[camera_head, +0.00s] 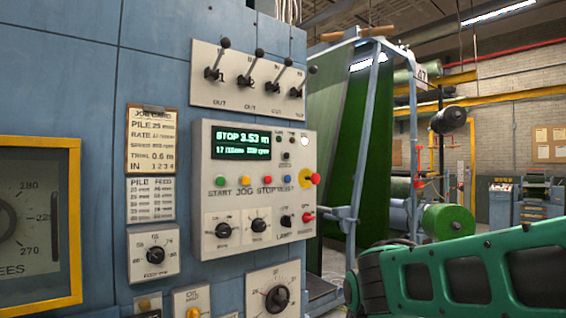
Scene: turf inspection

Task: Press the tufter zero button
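The tufter control panel (208,215) is a cream box on a blue cabinet, left of centre. Its green-lit display (240,141) reads STOP 3.53 m. Small controls sit right of the display, among them a dark button (286,156) and a white round one (305,141). Their labels are too small to read, so I cannot tell which is the zero button. My gripper is not in view; only a green and black arm part (465,275) shows at lower right.
A red mushroom button on yellow (312,179) projects at the panel's right edge. A lever plate (250,92) is above, dial plates (272,292) below, a yellow-framed gauge (78,225) at left. A blue metal frame (362,140) with green turf stands behind, right.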

